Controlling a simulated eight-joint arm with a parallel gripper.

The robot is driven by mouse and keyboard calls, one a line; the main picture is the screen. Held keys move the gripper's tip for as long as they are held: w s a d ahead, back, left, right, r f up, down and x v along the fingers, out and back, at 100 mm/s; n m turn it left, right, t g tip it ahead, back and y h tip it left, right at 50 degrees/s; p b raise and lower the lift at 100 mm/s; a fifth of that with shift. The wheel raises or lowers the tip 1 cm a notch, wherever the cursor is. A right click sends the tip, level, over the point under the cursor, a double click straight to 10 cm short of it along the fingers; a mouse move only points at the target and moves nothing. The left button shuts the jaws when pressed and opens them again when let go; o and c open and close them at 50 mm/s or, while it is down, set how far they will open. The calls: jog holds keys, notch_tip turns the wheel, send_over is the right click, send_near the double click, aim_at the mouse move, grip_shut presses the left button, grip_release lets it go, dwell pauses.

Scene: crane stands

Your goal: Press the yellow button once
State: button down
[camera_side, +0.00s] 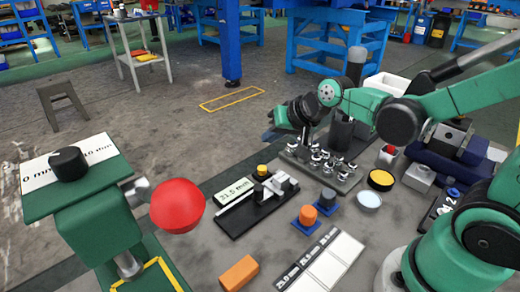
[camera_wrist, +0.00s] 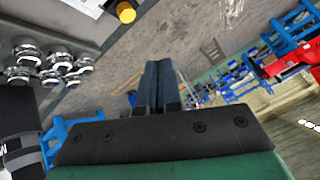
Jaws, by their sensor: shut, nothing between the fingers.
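In the wrist view the yellow button (camera_wrist: 125,12) shows at the top edge, left of the fingers. A second, wider yellow round top (camera_side: 381,179) on a dark base sits further right; I cannot tell whether it is a button too. My gripper (camera_side: 270,135) is shut and empty, raised above and behind the small yellow button, apart from it. In the wrist view its dark fingers (camera_wrist: 155,85) lie together, pointing away.
A grey plate of shiny bolts (camera_side: 322,165) lies below and right of my gripper. An orange knob (camera_side: 308,214), an orange block (camera_side: 239,272) and white labelled tiles (camera_side: 322,262) lie in front. A green stand with a red ball (camera_side: 177,205) rises at the left.

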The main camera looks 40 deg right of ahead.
jog(key=s+r+n+g, duration=0.1)
jog(key=s+r+n, duration=0.1)
jog(key=s+n, duration=0.3)
jog(key=s, duration=0.3)
jog(key=shift+a+g+h, duration=0.3)
jog(key=shift+a+h, duration=0.1)
jog(key=shift+r, duration=0.1)
jog(key=w+d+r+g, duration=0.1)
jog(key=w+r+g, duration=0.2)
jog(key=w, duration=0.5)
jog(key=shift+w+d+g, duration=0.2)
jog(key=shift+d+g, duration=0.1)
jog(key=shift+g, duration=0.1)
